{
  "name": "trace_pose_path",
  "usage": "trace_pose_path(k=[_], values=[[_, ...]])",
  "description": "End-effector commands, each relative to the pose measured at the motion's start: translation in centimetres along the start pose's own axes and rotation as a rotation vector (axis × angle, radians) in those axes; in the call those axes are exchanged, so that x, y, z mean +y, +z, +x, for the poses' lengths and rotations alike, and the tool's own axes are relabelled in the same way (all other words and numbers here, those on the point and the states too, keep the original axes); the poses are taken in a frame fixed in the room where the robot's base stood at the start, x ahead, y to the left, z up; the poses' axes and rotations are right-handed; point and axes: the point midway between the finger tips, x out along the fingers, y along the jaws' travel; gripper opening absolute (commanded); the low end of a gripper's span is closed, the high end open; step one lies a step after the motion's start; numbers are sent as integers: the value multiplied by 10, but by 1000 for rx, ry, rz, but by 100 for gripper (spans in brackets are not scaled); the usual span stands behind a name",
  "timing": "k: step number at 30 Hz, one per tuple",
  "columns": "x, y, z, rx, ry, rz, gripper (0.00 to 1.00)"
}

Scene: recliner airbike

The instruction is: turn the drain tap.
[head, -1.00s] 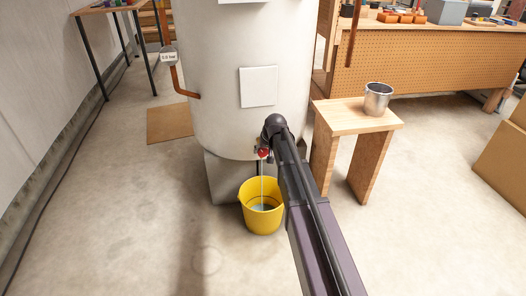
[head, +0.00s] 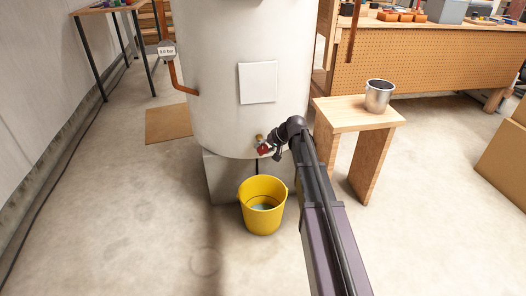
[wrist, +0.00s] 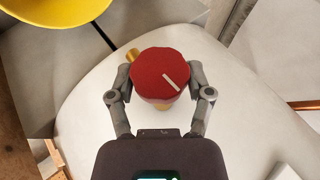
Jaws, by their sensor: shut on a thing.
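The drain tap has a round red knob (head: 264,149) at the lower front of the pale tank (head: 225,110). In the wrist view the red knob (wrist: 155,68) shows a slanted white mark on its face and a brass part beside it. My gripper (wrist: 163,88) is shut on the red knob, one finger on each side; in the head view my gripper (head: 270,148) reaches it from the right. A yellow bucket (head: 262,218) with some water in it stands on the floor below the tap. No water stream shows between tap and bucket.
A small wooden stool (head: 345,112) with a metal pot (head: 378,96) on it stands right of my arm. A small gauge (head: 167,50) sits by a copper pipe on the tank's left. The floor in front is clear.

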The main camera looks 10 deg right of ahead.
Motion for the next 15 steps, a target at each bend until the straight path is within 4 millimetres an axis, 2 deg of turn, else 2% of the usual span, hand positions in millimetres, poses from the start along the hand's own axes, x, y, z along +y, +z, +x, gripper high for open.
trace_pose_path(k=[15], values=[[-1,0,0,-1,-37,15,19]])
